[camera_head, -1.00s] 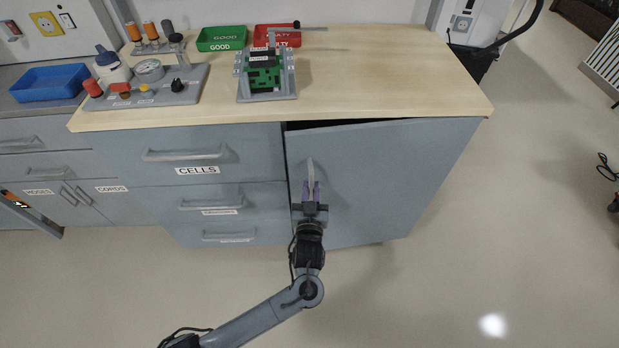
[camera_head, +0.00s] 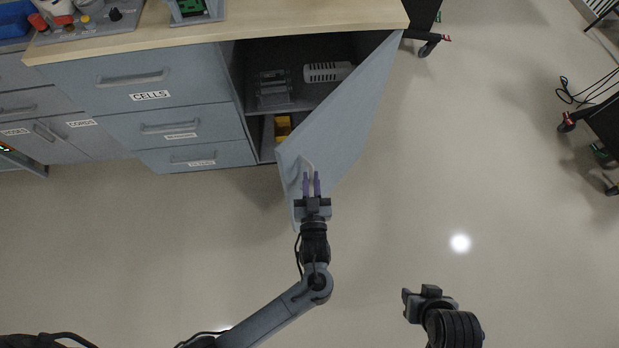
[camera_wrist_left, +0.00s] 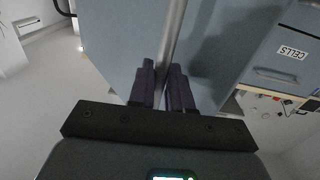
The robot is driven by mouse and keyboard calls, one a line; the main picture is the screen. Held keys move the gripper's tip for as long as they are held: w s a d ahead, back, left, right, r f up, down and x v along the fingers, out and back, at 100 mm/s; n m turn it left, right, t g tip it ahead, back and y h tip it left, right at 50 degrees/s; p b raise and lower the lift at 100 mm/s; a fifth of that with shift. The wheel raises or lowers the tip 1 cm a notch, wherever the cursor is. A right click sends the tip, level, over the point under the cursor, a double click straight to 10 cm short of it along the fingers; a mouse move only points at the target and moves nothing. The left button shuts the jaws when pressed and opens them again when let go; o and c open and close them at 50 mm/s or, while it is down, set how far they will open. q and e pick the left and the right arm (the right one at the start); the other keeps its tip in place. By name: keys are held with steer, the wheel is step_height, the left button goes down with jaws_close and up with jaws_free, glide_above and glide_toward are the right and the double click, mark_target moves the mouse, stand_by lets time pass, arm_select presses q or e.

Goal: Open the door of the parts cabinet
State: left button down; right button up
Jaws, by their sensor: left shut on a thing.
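The parts cabinet's grey-blue door (camera_head: 350,115) stands partly open in the head view, swung out from its hinge side on the right. My left gripper (camera_head: 311,183) is at the door's free edge, shut on the door handle (camera_head: 306,165). In the left wrist view the purple fingers (camera_wrist_left: 163,85) close around the grey handle bar (camera_wrist_left: 173,30). The cabinet interior (camera_head: 290,55) shows a shelf with a grey item (camera_head: 273,88), a white item (camera_head: 328,72) and a yellow item (camera_head: 282,127) below. My right gripper (camera_head: 424,296) is low in the head view, apart from everything; its jaws are unclear.
A drawer labelled CELLS (camera_head: 140,85) and two more drawers are left of the opening. The wooden worktop (camera_head: 290,18) is above. The floor (camera_head: 480,190) in front is clear; a dark wheeled stand (camera_head: 422,20) is behind the door, with another at the right edge.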

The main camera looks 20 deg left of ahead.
arm_select(q)
steer(key=shift+s+d+f, duration=0.15)
steer(key=shift+d, duration=0.4)
steer(key=shift+a, duration=0.1)
steer(key=c, duration=1.4)
jaws_free()
steer(key=shift+o, duration=0.9)
steer(key=shift+w, duration=0.3)
steer(key=v, duration=1.1)
steer(key=shift+c, duration=0.4)
